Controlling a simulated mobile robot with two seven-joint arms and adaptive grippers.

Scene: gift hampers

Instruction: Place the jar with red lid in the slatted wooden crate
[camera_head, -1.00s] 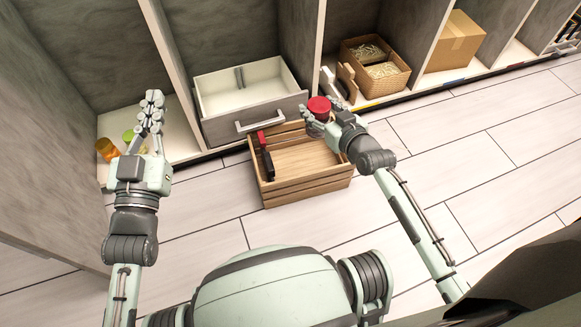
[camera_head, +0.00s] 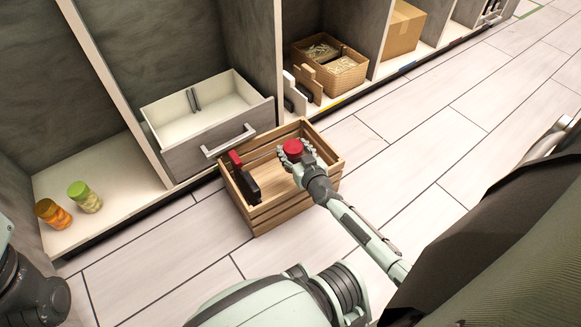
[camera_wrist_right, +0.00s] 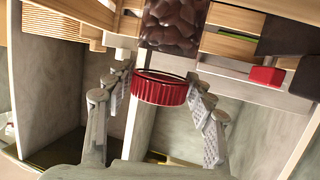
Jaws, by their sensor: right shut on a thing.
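The jar with red lid (camera_head: 292,147) is in my right gripper (camera_head: 296,154), over the right part of the slatted wooden crate (camera_head: 290,208). In the right wrist view the red lid (camera_wrist_right: 160,88) sits between the two fingers, with the jar's dark, lumpy contents (camera_wrist_right: 174,25) beyond it. The right gripper (camera_wrist_right: 158,97) is shut on the jar. I cannot tell whether the jar's base touches the crate floor. My left gripper is out of view; only part of my left arm shows at the left edge.
A red and black item (camera_head: 246,178) lies in the crate's left part. An open drawer (camera_head: 205,150) is just behind the crate. Orange (camera_head: 52,213) and green-lidded (camera_head: 84,196) jars stand on the left shelf.

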